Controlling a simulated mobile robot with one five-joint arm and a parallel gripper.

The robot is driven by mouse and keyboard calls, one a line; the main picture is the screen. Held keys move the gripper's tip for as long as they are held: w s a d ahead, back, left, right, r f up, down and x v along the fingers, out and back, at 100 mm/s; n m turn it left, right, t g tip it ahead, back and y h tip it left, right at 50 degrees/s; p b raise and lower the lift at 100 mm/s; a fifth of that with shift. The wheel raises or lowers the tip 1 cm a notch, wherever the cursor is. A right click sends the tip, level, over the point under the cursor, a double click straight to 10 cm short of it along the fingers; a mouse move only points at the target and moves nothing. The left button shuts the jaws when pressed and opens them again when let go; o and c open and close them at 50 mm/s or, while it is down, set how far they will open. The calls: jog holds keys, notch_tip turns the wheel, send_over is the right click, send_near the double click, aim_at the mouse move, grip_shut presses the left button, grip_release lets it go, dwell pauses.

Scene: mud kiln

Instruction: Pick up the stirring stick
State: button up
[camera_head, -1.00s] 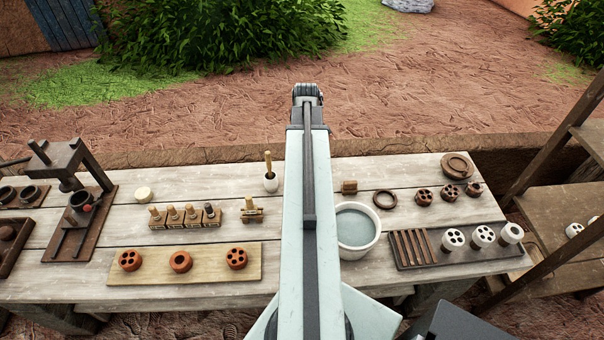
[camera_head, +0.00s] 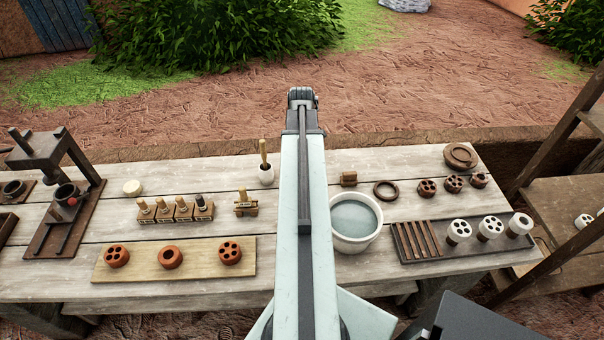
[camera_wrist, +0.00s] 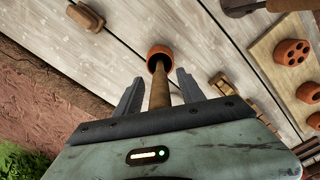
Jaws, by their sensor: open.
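The stirring stick (camera_head: 263,152) is a light wooden rod standing in a small cup (camera_head: 266,174) on the bench, just left of my arm in the head view. In the wrist view the stick (camera_wrist: 160,95) reaches from the orange-rimmed cup (camera_wrist: 159,54) toward my gripper. My gripper (camera_wrist: 158,91) is open, with one grey finger on each side of the stick. Whether either finger touches it cannot be told. The near part of the stick is hidden behind the gripper body. In the head view my arm hides the gripper.
A water bowl (camera_head: 354,224) stands right of my arm. A wooden gadget (camera_head: 246,205) and a stamp rack (camera_head: 178,211) are to the left. A board with clay pieces (camera_head: 143,272) lies in front, and a small wooden block (camera_head: 348,179) lies right of the arm.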

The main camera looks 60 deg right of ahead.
jog(key=shift+r, duration=0.1)
grip_shut()
